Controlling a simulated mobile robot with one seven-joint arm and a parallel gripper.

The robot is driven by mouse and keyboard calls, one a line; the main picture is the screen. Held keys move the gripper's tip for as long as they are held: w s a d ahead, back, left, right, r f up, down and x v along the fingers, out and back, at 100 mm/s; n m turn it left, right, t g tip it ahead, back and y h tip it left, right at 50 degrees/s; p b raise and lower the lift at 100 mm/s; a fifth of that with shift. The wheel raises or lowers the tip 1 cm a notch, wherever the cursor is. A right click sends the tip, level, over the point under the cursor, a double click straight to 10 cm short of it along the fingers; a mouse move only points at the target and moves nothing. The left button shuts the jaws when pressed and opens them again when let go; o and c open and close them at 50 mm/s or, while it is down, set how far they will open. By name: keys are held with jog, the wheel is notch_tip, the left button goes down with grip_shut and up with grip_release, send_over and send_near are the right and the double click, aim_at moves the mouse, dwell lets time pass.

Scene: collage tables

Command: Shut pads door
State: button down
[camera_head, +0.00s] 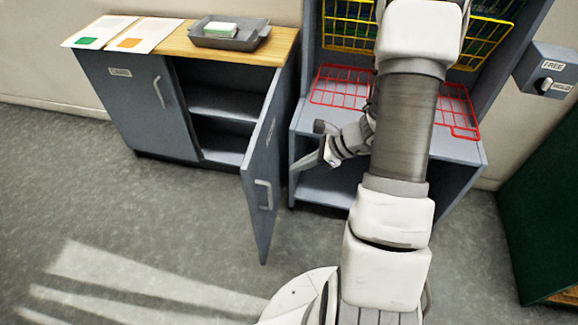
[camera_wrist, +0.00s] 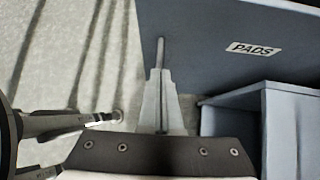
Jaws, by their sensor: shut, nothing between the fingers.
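The pads door (camera_head: 262,160) is the right door of the low grey cabinet. It stands wide open, swung out into the room, with a pale bar handle (camera_head: 264,195) on its outer face. In the wrist view, the grey door (camera_wrist: 215,25) with its PADS label (camera_wrist: 256,49) fills the upper right. My gripper (camera_head: 300,165) is shut and empty, just right of the door's outer face and in front of the shelf unit. In the wrist view, my fingertips (camera_wrist: 160,45) overlap the door's left edge; I cannot tell whether they touch it.
The cabinet's left door (camera_head: 130,100) is closed, and the right compartment shows empty shelves. A dark tray (camera_head: 229,42) and papers lie on the wooden top. The shelf unit (camera_head: 440,150) with red and yellow wire baskets stands close to the right. The floor left of the door is clear.

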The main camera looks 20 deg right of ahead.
aim_at(255, 179)
jog(key=b+x, duration=0.2)
jog(key=x, duration=0.5)
jog(key=shift+a+f, duration=0.2)
jog(key=shift+f, duration=0.15)
jog(key=shift+w+a, duration=0.35)
jog(key=shift+a, duration=0.2)
jog(key=shift+w+a, duration=0.4)
jog(key=shift+a, duration=0.15)
jog(key=shift+w+a+r+b, duration=0.1)
jog(key=shift+w+a+b, duration=0.3)
jog(key=shift+a, duration=0.3)
jog(key=shift+w+a, duration=0.1)
jog(key=shift+w, duration=0.05)
